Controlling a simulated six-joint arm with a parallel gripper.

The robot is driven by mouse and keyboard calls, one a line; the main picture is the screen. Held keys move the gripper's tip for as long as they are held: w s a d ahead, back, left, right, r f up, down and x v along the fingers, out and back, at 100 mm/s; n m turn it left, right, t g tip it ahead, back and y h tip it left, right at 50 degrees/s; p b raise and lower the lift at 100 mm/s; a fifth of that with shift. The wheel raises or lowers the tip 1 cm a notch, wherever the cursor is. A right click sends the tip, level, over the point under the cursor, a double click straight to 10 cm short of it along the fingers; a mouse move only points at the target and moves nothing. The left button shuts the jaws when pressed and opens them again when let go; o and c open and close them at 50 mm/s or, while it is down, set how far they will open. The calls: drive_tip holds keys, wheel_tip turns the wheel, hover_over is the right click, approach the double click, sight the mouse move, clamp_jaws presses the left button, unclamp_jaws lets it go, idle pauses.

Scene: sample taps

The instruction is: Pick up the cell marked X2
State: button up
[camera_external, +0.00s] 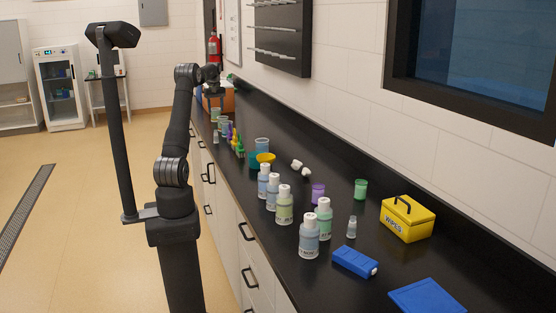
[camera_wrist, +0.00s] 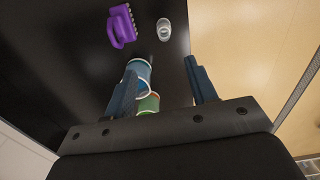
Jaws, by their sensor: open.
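No marking X2 is legible in either view, so I cannot tell which thing is that cell. A small clear vial (camera_wrist: 164,29) stands on the black counter in the wrist view, ahead of my fingers and slightly right of centre. My gripper (camera_wrist: 160,66) is open and empty, pointing down over the counter. A blue-banded cup (camera_wrist: 139,69) and a green cup (camera_wrist: 149,104) show between the fingers, nearer the left one. In the external view my gripper is at the far end of the counter, its fingertips not clear.
A purple comb-like piece (camera_wrist: 121,25) lies left of the vial. In the external view, labelled bottles (camera_external: 285,204), a yellow wipes box (camera_external: 407,219), a blue case (camera_external: 355,261) and a blue pad (camera_external: 428,297) occupy the near counter. The wall bounds the counter's right side.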

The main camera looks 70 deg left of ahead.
approach(216, 135)
drive_tip(key=f, duration=0.3)
drive_tip(key=a+f, duration=0.1)
drive_tip(key=f, duration=0.1)
drive_tip(key=shift+w+a+f, duration=0.1)
drive_tip(key=shift+w+f, duration=0.2)
drive_tip(key=shift+w, duration=0.1)
drive_tip(key=shift+s+f, duration=0.2)
drive_tip(key=shift+f, duration=1.15)
drive_tip(key=shift+s+f, duration=0.15)
drive_tip(key=shift+f, duration=1.15)
drive_tip(key=c, duration=1)
